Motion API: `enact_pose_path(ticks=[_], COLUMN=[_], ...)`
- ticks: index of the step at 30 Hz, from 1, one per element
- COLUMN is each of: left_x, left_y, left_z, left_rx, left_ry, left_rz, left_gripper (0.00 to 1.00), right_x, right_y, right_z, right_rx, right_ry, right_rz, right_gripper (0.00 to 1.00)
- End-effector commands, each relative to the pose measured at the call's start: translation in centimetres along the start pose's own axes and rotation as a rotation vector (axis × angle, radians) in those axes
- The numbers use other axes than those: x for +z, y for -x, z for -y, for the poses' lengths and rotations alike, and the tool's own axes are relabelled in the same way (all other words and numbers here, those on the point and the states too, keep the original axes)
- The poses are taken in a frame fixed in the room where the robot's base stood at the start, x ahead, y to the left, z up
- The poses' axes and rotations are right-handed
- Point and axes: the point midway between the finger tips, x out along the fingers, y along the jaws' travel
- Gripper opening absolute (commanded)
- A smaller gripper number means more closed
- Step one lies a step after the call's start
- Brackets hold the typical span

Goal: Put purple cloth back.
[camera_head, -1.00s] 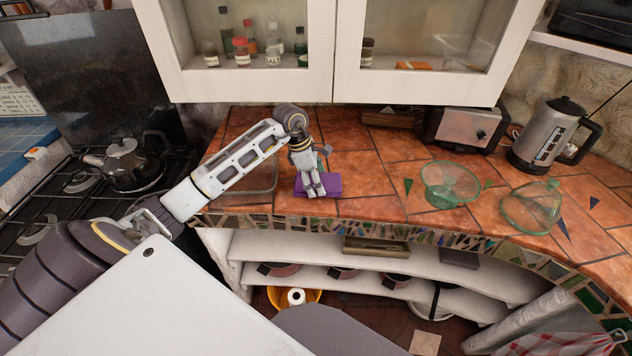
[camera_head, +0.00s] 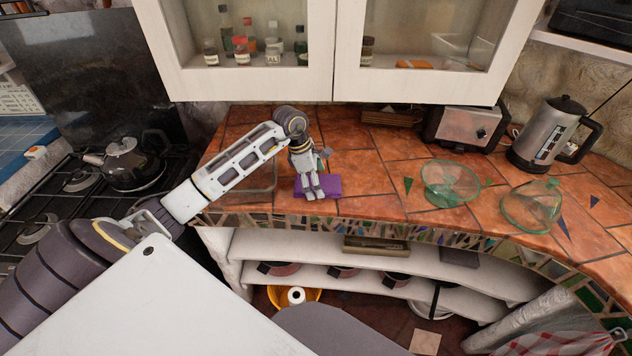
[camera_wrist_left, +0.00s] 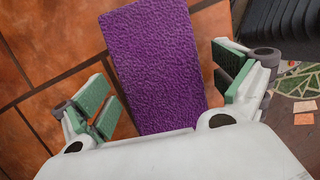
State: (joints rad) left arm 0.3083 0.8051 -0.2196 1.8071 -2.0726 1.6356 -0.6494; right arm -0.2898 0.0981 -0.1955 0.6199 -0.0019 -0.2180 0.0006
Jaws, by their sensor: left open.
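The purple cloth (camera_head: 328,186) is a folded rectangular piece lying flat on the terracotta-tiled counter, near its front edge. It also fills the middle of the left wrist view (camera_wrist_left: 160,65). My left gripper (camera_head: 310,194) is over the cloth's left part in the head view, pointing down. In the left wrist view the green finger pads (camera_wrist_left: 165,98) stand wide apart on both sides of the cloth, with gaps between pads and cloth. The gripper is open and empty. The cloth's near end is hidden behind the gripper body. My right gripper is not in view.
A glass dish (camera_head: 262,180) lies left of the cloth, partly behind my arm. A green glass bowl (camera_head: 450,184), another green glass piece (camera_head: 532,208), a toaster (camera_head: 466,128) and a kettle (camera_head: 548,135) stand to the right. Cabinets (camera_head: 335,50) hang above. Counter between cloth and bowl is clear.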

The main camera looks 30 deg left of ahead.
Motion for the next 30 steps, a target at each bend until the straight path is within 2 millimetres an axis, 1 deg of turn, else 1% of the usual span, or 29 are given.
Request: enact_pose_path(ticks=[10, 14, 20, 30], left_x=[0.1, 0.1, 0.0, 0.1], left_y=[0.2, 0.9, 3.2, 8.3], left_z=[0.0, -0.1, -0.1, -0.1], left_rx=[-0.001, 0.002, 0.003, 0.004], left_ry=[0.000, -0.001, -0.001, 0.000], left_rz=[0.000, -0.001, -0.001, 0.000], left_gripper=[0.97, 0.97, 0.97, 0.97], right_x=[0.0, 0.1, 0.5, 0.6], right_y=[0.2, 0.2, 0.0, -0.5], right_z=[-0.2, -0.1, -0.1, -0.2], right_rx=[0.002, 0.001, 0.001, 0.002], right_ry=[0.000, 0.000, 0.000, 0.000], right_rz=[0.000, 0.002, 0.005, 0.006], right_gripper=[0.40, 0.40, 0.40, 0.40])
